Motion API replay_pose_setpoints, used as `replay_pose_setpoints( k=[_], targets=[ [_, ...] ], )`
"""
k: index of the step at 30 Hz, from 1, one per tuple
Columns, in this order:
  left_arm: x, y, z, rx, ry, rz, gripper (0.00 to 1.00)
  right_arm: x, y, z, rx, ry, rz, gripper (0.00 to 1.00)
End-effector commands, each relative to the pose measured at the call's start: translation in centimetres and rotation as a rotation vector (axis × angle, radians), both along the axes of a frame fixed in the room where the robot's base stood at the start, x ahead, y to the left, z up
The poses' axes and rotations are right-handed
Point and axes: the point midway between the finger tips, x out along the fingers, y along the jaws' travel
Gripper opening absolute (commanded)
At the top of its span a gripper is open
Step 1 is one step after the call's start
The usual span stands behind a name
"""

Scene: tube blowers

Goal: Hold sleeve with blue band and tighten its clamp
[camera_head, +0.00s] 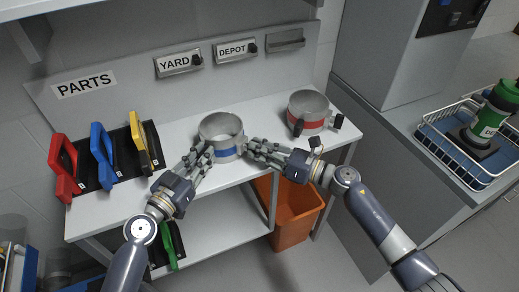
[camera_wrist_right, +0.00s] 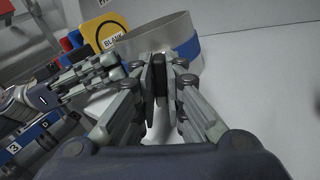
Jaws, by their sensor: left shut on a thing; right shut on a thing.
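The sleeve with the blue band (camera_head: 222,126) is a grey open ring standing upright on the white table. It also shows behind my fingers in the right wrist view (camera_wrist_right: 150,36). My left gripper (camera_head: 208,154) is shut on the sleeve's near left side. Its fingers also show at the left of the right wrist view (camera_wrist_right: 112,66). My right gripper (camera_head: 246,148) is shut at the sleeve's right side. In the right wrist view its pads close on a thin dark piece, the clamp's handle (camera_wrist_right: 160,80). My fingers partly hide the clamp.
A sleeve with a red band (camera_head: 309,112) and dark clamp parts stands at the right of the table (camera_head: 110,210). Red (camera_head: 64,168), blue (camera_head: 101,152) and yellow (camera_head: 138,140) handled pieces stand at the left. An orange bin (camera_head: 292,212) is below. A wire basket (camera_head: 455,158) is far right.

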Motion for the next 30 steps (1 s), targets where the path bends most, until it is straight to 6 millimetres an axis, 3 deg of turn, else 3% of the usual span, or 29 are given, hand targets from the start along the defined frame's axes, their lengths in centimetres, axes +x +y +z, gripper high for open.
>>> replay_pose_setpoints(
  k=[30],
  targets=[
    [0.04, 0.13, -0.04, 0.001, 0.000, 0.003, 0.00, 0.33, -0.27, -0.43, 0.468, 0.836, -0.002, 0.00]
  ],
)
